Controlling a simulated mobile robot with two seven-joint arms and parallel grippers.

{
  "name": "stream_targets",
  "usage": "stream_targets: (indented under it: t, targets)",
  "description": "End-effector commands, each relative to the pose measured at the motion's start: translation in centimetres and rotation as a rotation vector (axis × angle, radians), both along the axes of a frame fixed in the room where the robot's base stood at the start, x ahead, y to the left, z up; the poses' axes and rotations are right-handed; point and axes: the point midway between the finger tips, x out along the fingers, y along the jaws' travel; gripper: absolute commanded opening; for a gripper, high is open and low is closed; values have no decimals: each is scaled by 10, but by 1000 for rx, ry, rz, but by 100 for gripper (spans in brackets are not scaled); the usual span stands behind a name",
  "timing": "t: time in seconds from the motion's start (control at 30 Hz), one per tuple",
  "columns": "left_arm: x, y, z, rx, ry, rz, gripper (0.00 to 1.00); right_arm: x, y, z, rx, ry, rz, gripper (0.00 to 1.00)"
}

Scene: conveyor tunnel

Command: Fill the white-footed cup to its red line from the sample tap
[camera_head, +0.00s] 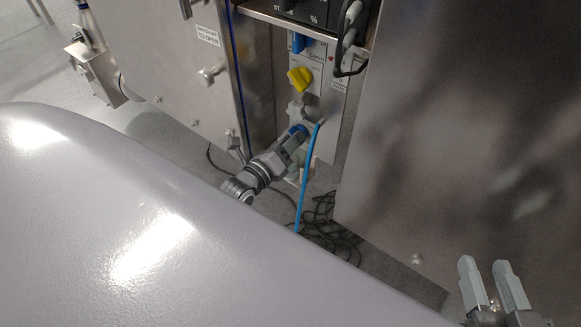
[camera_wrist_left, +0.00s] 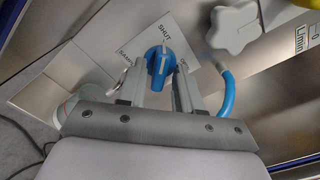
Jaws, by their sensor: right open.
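The blue tap handle (camera_wrist_left: 160,65) shows in the left wrist view on a pale panel, beside the printed word SHUT. My left gripper (camera_head: 299,131) has a finger on each side of this handle. I cannot tell whether the fingers press on it. A pale, rounded, see-through thing (camera_wrist_left: 70,104) is partly hidden behind the gripper at the left of the wrist view. It may be the cup; no white foot or red line can be made out. My right gripper (camera_head: 488,284) is open and empty at the lower right of the head view.
A yellow knob (camera_head: 299,80) is above the tap. A blue hose (camera_head: 305,180) hangs down beside my left gripper. Black cables (camera_head: 325,225) lie on the floor below. Steel cabinets (camera_head: 455,130) flank the narrow recess. A white star-shaped knob (camera_wrist_left: 234,28) is close to the tap.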

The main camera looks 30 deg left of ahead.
Motion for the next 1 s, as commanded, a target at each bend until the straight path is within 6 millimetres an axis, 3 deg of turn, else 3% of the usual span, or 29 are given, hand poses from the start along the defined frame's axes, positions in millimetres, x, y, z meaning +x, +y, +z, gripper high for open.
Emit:
stream_targets:
  t: [0.17,0.27,1.0]
  targets:
    - [0,0,0,0,0,0,31,0,0,0,0,-1,0,43]
    - [0,0,0,-1,0,0,0,0,0,0,0,-1,0,43]
    - [-1,0,0,23,-2,0,0,0,0,2,0,1,1,43]
